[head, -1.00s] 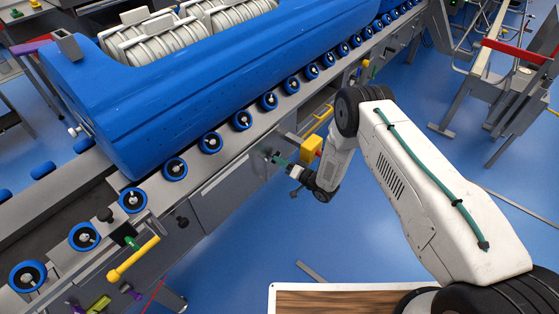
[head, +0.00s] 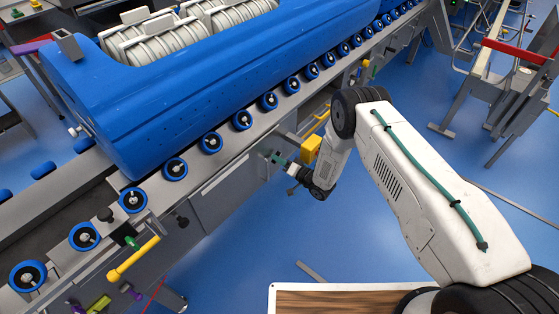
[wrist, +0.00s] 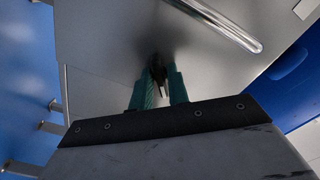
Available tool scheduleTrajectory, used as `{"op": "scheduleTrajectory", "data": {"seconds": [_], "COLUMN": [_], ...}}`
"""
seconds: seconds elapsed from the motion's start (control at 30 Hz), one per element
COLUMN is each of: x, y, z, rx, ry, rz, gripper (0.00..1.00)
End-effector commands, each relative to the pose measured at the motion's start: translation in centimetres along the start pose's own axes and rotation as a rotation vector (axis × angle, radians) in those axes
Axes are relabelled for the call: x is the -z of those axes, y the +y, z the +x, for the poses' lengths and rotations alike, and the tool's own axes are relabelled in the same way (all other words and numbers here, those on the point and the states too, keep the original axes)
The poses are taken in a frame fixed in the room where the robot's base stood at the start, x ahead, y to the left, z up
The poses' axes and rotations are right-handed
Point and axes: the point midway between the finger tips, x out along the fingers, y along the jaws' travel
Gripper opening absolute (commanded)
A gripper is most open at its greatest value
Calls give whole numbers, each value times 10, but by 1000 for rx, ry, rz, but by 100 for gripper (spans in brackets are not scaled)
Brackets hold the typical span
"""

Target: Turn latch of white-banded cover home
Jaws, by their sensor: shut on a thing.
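My gripper (head: 276,157) is at the grey side of the conveyor frame, below the row of blue rollers. In the wrist view its two teal fingers (wrist: 158,88) are close together on a small dark latch (wrist: 158,66) at a grey metal panel (wrist: 105,55). The fingers hide most of the latch, so its angle cannot be told. A pale strip (head: 225,173) runs along the grey side panel left of my gripper in the head view. I cannot tell for sure that this is the cover's white band.
A glossy pale bar (wrist: 225,25) crosses the panel near the fingers. A yellow box (head: 311,149) shows close to my wrist. A yellow handle (head: 133,259) sticks out at the lower left. Blue floor (head: 250,235) lies free below the conveyor.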

Motion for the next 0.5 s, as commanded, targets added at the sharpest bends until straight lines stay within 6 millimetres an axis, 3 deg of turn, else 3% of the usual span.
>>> {"op": "scheduleTrajectory", "data": {"seconds": [0.5], "x": [1], "y": [0], "z": [0], "rx": [-1], "ry": [1], "rz": [380], "gripper": [0]}}
